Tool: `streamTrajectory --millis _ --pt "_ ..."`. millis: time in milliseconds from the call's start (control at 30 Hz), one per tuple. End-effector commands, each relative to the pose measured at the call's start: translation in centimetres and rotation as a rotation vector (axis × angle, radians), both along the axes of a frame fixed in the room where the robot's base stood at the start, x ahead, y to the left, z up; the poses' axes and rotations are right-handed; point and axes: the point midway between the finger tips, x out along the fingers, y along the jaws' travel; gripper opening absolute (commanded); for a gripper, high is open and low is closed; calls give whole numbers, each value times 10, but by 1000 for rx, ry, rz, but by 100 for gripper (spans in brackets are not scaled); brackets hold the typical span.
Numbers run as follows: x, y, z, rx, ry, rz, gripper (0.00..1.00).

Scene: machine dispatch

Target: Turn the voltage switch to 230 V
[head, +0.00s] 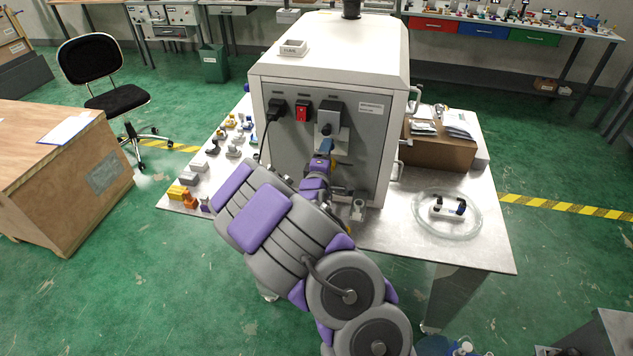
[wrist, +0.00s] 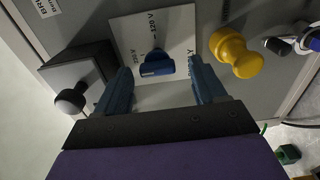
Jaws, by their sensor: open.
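The voltage switch is a small blue knob (wrist: 156,65) on a white plate (wrist: 177,22) in the wrist view. The plate reads "120 V" just above the knob; other lettering is partly hidden by my fingers. My gripper (wrist: 160,72) is open, with one blue finger on each side of the knob. Small gaps appear between fingers and knob; I cannot tell how deep the tips reach. In the head view my gripper (head: 326,147) is at the machine's grey front panel (head: 365,150), largely hiding the knob.
A black box with a round knob (wrist: 70,101) is left of the plate, and a yellow knob (wrist: 235,52) is right of it. The white machine (head: 340,45) also carries a red switch (head: 302,111) and black plug (head: 275,108). Small parts and a coiled tube (head: 447,235) lie on the table.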

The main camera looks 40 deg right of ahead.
Motion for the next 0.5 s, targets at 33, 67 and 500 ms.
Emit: streamTrajectory --millis 33,67,500 --pt "-4 8 0 0 4 2 70" --pt "-7 12 0 0 3 2 70" --pt "-49 62 -1 3 5 2 70"
